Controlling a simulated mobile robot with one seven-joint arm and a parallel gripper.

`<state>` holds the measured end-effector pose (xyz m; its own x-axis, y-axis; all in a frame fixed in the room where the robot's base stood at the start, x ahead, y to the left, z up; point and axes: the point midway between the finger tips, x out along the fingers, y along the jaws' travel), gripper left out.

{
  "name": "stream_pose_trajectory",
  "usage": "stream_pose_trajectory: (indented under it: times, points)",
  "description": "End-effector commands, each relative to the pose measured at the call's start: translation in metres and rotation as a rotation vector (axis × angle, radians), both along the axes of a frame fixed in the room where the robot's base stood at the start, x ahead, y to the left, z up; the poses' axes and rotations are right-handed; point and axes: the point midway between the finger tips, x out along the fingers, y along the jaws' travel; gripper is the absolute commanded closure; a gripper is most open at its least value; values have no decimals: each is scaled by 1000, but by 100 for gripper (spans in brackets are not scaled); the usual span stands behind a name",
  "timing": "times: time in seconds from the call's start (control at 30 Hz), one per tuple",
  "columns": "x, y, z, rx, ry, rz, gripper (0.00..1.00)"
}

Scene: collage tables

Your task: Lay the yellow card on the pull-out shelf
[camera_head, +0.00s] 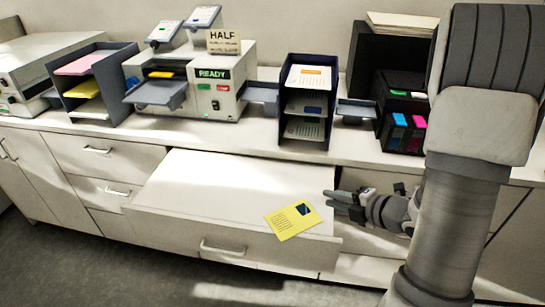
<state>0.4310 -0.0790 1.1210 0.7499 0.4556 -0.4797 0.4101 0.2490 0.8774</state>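The yellow card (290,221), with a dark picture block and lines of print, lies at the front right part of the pull-out shelf (210,185). One corner of the card reaches the shelf's front edge. The shelf is a white board, pulled out from below the counter. My gripper (333,201) is just right of the card and points left; a small gap seems to show between it and the card. Its fingers are small and seen from the side, so I cannot tell whether they are open.
On the counter (250,138) behind stand a machine with a READY display (213,74), a dark tray stack (307,98), a sorter with pink and yellow sheets (84,80), and a black unit with coloured cartridges (404,130). The shelf's left and middle are bare.

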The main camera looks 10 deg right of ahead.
Motion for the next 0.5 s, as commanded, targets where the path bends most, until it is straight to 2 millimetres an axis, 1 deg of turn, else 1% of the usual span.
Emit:
stream_pose_trajectory:
  times: [0.17, 0.27, 0.37, 0.4, 0.5]
  points:
    - [5, -3, 4, -9, 7, -33, 79]
    - [15, -12, 17, -23, 28, -126, 79]
    - [27, -24, 39, -19, 60, -282, 79]
    - [29, -30, 49, -8, 75, -355, 79]
    - [30, -40, 74, 44, 108, -540, 79]
